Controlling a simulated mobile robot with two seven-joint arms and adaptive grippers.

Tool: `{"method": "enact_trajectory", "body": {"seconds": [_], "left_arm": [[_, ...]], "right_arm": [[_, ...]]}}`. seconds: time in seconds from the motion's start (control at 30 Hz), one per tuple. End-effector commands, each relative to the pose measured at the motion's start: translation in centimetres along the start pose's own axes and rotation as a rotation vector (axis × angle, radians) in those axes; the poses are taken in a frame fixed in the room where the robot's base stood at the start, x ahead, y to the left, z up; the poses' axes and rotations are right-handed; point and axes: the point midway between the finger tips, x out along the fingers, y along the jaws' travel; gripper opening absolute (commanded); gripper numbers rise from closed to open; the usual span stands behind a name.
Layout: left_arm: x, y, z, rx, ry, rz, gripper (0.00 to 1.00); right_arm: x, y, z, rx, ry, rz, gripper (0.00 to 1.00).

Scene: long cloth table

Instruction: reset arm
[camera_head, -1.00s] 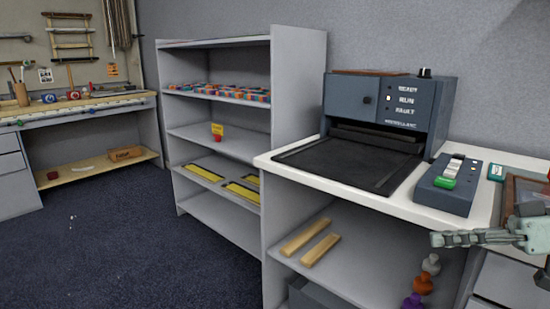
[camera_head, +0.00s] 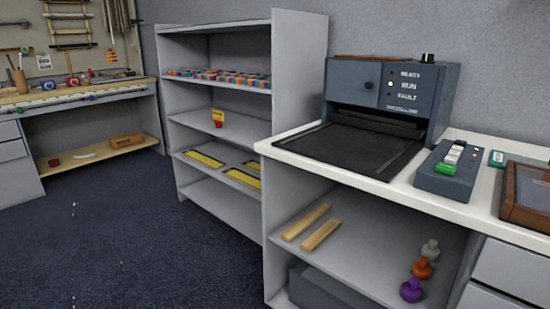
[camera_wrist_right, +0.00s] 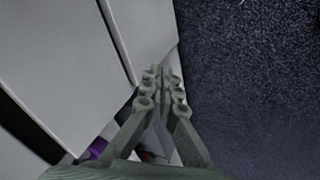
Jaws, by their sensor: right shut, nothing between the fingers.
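My right gripper (camera_wrist_right: 160,75) shows in the right wrist view, with its fingers together and nothing between them. It points down past grey-white panels (camera_wrist_right: 70,50) toward the dark blue carpet (camera_wrist_right: 255,70). Neither gripper shows in the head view now. My left gripper is out of view.
A white counter (camera_head: 290,143) holds a dark machine (camera_head: 390,95), a switch box (camera_head: 448,172) and a wooden-framed case (camera_head: 525,195). Below are two wooden bars (camera_head: 320,235) and coloured knobs (camera_head: 422,267). A grey shelf unit (camera_head: 300,80) stands left of it. The carpet (camera_head: 120,235) at left is open.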

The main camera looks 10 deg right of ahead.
Motion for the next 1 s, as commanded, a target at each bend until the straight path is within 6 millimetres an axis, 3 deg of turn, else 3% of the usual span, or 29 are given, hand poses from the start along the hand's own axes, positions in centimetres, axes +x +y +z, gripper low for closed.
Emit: {"method": "enact_trajectory", "body": {"seconds": [0.03,0.13,0.4,0.6,0.73,1.0], "left_arm": [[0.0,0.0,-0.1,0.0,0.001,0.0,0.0],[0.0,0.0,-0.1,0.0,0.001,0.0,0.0],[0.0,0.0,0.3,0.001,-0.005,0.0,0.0],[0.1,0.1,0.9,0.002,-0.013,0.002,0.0],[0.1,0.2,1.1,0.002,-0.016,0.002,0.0],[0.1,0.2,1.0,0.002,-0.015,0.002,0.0]], "right_arm": [[0.7,-0.6,1.5,-0.047,-0.014,0.039,0.0],[1.5,-1.6,3.6,-0.142,-0.02,0.117,0.0],[1.6,-12.4,3.1,0.02,-0.006,-0.056,0.0],[0.8,-19.1,2.1,0.119,-0.001,-0.166,0.0],[0.4,-20.8,1.8,0.146,0.0,-0.196,0.0],[0.4,-20.9,1.8,0.147,0.0,-0.198,0.0]]}}
